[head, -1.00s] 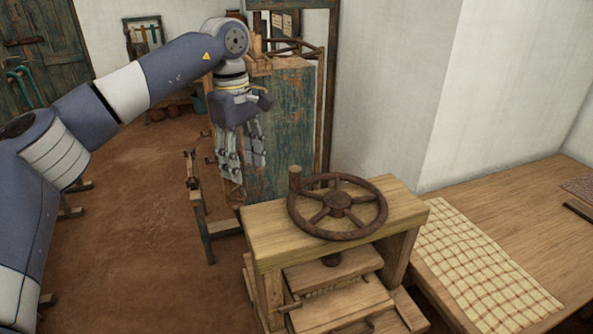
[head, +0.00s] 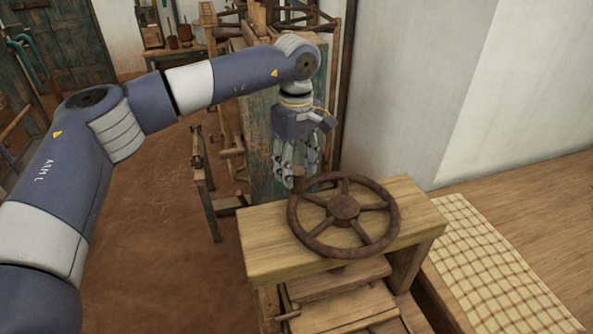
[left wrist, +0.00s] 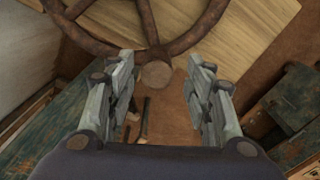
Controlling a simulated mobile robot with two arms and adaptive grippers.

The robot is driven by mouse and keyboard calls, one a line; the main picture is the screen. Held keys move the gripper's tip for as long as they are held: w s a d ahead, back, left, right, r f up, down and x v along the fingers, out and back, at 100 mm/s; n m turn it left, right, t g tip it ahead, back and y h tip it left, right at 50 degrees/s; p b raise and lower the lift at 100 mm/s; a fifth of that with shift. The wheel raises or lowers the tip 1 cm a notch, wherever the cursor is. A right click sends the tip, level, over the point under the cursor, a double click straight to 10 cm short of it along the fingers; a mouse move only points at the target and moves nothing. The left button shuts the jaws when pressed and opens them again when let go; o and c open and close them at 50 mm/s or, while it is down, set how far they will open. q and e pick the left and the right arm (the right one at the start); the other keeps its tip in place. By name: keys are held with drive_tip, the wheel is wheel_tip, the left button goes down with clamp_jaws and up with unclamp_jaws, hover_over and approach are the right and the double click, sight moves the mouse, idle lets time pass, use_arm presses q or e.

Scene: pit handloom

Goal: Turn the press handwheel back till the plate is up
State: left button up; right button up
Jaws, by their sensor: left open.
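The press handwheel (head: 343,208) is a rust-brown spoked wheel lying flat above the wooden press top (head: 265,235). A short upright handle knob (head: 298,173) stands on its rim at the far left. My left gripper (head: 298,180) points down just at the knob. In the left wrist view the round knob end (left wrist: 156,75) shows between the tips of the open fingers (left wrist: 160,80), with a gap on both sides. The press plate (head: 335,280) seems to be the wooden board under the top, partly hidden. My right gripper is not in view.
A table with a checked cloth (head: 480,250) stands to the right of the press. A white wall (head: 420,100) rises behind it. A weathered green wooden loom panel (head: 258,140) stands behind my gripper. The earth floor (head: 150,230) at the left is clear.

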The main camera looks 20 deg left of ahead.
use_arm(q)
drive_tip(key=f, duration=0.2)
drive_tip(key=shift+w+f+p, duration=0.25)
drive_tip(key=shift+f+p, duration=0.05)
drive_tip(key=shift+s+f, duration=0.1)
drive_tip(key=shift+f, duration=0.35)
clamp_jaws()
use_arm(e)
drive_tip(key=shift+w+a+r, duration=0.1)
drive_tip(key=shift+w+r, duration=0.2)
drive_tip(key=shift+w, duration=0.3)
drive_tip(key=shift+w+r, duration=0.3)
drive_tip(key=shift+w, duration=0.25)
